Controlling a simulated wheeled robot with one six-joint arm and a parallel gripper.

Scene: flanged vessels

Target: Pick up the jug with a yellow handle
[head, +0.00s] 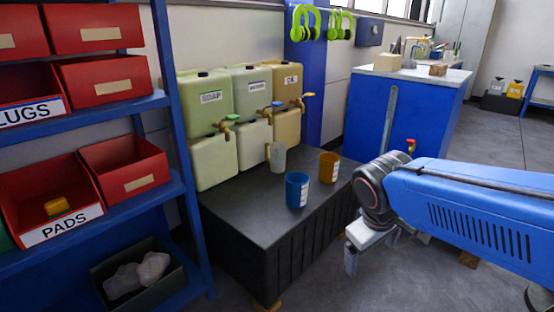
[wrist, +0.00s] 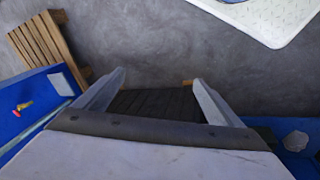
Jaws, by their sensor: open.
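A pale grey jug (head: 278,158) with a yellowish handle on its left side stands upright near the back of the black platform (head: 235,205) in the head view. A blue jug (head: 297,190) and an orange-brown jug (head: 329,167), each with a white label, stand in front of it and to its right. My gripper (head: 352,260) is off the platform's right side, lower and nearer than the jugs, touching none of them. In the wrist view my gripper (wrist: 158,88) is open, its fingers wide apart with nothing between them. No jug shows in the wrist view.
Several labelled canisters (head: 212,98) with taps are stacked behind the jugs. A shelf rack (head: 170,160) with red bins stands at the left. A blue cabinet (head: 375,110) is behind the platform to the right. A wooden pallet (wrist: 45,45) lies on the floor in the wrist view.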

